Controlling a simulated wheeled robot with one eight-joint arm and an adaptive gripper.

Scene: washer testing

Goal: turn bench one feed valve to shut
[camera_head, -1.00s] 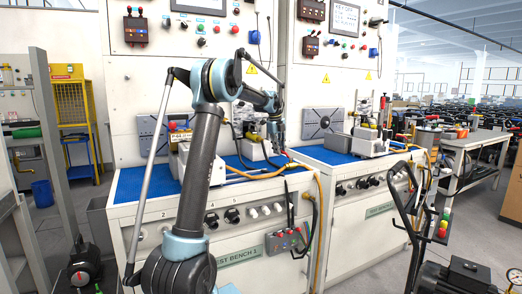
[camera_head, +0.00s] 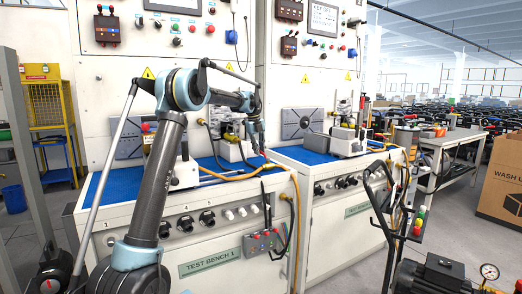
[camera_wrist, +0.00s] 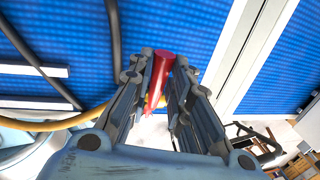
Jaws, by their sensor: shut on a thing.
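Test bench 1 (camera_head: 228,236) stands in front of me with its blue top (camera_head: 125,183). In the wrist view, my gripper (camera_wrist: 161,68) points toward the blue mat, and its fingers are closed on both sides of a red handle (camera_wrist: 161,62). I take this handle for the feed valve's lever.
A yellow hose (camera_head: 238,177) runs over the bench top and down its right front. Black knobs (camera_head: 207,218) and a small control box (camera_head: 262,243) are on the front face. A second bench (camera_head: 345,215) adjoins at right. A cardboard box (camera_head: 503,190) stands far right.

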